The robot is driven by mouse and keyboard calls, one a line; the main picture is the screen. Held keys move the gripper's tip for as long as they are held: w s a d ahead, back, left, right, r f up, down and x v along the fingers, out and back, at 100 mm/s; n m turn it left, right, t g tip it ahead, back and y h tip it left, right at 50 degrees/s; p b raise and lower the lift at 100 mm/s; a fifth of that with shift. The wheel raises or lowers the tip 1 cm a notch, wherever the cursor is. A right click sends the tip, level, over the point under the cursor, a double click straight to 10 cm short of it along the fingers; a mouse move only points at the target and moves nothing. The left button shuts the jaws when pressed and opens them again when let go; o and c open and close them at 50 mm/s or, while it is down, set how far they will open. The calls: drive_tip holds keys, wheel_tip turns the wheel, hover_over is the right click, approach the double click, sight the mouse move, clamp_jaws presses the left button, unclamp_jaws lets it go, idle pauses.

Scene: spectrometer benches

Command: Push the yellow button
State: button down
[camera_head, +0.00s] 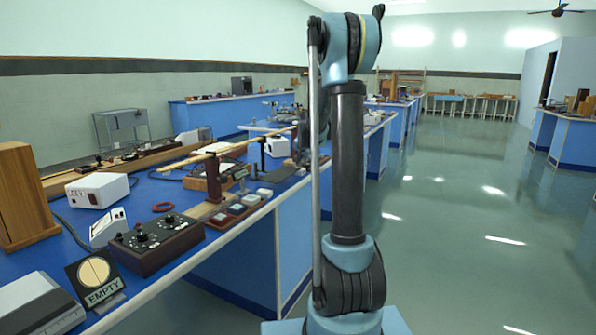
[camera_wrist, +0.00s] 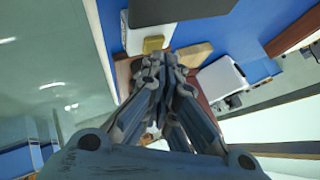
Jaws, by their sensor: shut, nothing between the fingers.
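My gripper (camera_wrist: 156,62) is shut and empty in the wrist view, its fingertips together near the top centre. A small yellow block (camera_wrist: 153,43), which looks like the yellow button, shows just beyond the fingertips. It sits close to a dark box and a white surface. Whether the fingertips touch it I cannot tell. My arm stands to the right of these buttons in that view. My fingertips cannot be made out there.
The blue bench (camera_head: 75,270) holds a dark control box with knobs (camera_head: 155,243), an EMPTY sign (camera_head: 97,280), a white meter box (camera_head: 100,191) and a wooden cabinet (camera_head: 25,195). The aisle floor (camera_head: 450,240) on the right is clear.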

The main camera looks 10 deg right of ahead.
drive_tip(key=shift+f, duration=0.4)
idle(0.5)
drive_tip(key=shift+r, duration=0.85)
drive_tip(key=shift+r, duration=2.5)
